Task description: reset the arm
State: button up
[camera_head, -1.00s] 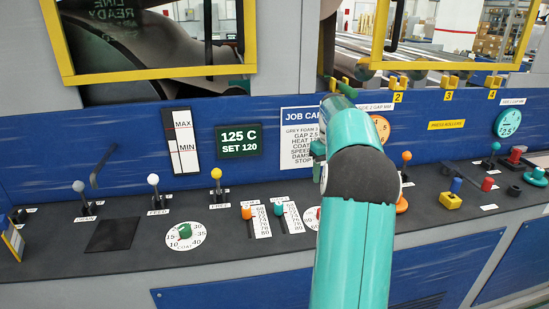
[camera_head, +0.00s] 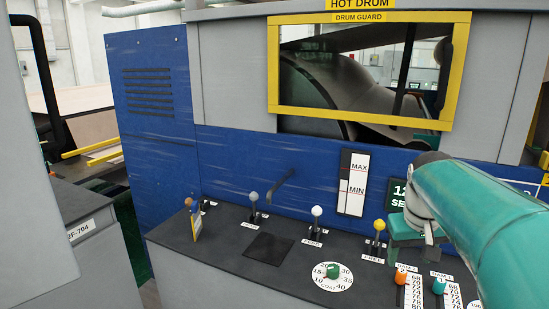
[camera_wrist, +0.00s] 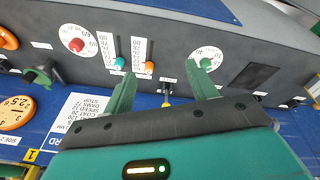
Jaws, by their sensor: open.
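My teal arm reaches in from the right in the head view, and my gripper (camera_head: 405,262) hangs over the dark console near the yellow-knobbed lever (camera_head: 377,234). In the wrist view my gripper (camera_wrist: 163,76) has its two green fingers apart, with nothing held between them. Beyond the fingers lie the console's slider scales with a cyan knob (camera_wrist: 118,63) and an orange knob (camera_wrist: 149,67), and a dial with a green knob (camera_wrist: 206,63). I cannot tell how close the fingers are to the console surface.
The console also bears a white-knobbed lever (camera_head: 317,223), a grey-knobbed lever (camera_head: 253,205) and a green-knobbed coat dial (camera_head: 333,283). A yellow-framed drum guard (camera_head: 368,115) is above. A blue cabinet (camera_head: 155,110) stands at left, with a grey unit (camera_head: 90,240) before it.

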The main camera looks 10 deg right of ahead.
jog(key=s+a+f+t, duration=0.1)
jog(key=s+a+f, duration=0.2)
jog(key=s+a, duration=0.4)
jog(key=s+a+f+n+t+y, duration=0.1)
jog(key=s+a+f+t, duration=0.1)
jog(key=s+a, duration=0.5)
jog(key=a+f, duration=0.1)
jog(key=a, duration=0.2)
jog(key=shift+a+n+y, duration=0.15)
jog(key=shift+n+y, duration=0.15)
